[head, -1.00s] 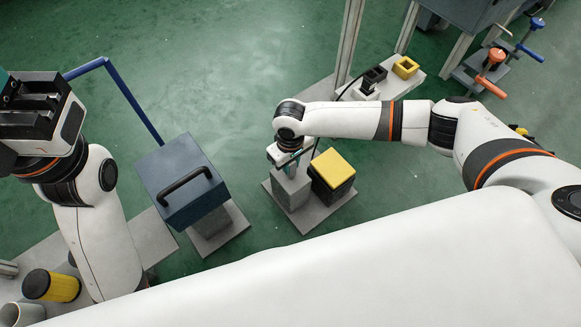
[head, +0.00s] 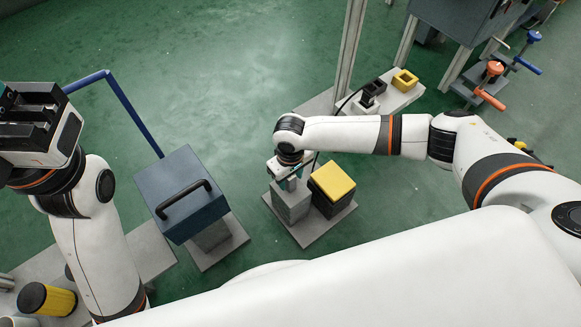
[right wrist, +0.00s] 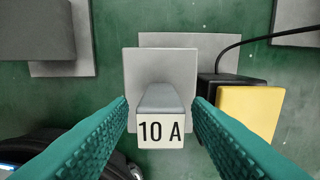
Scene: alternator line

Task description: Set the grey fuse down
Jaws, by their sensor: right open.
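The grey fuse (right wrist: 160,100), with a white end marked "10 A", shows in the right wrist view over a grey block (right wrist: 180,62). My right gripper (right wrist: 160,118) is open, with a teal finger on each side of the fuse and visible gaps between. In the head view, my right gripper (head: 287,176) is just above the grey block (head: 291,205), and the fuse is mostly hidden there. My left gripper (head: 35,115) is at the upper left, away from the fuse; its fingertips do not show clearly.
A black block with a yellow top (head: 333,181) stands close to the right of the grey block. A blue-grey box with a handle (head: 182,195) stands to the left. A black cable runs behind my right gripper. Open green floor lies at the back.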

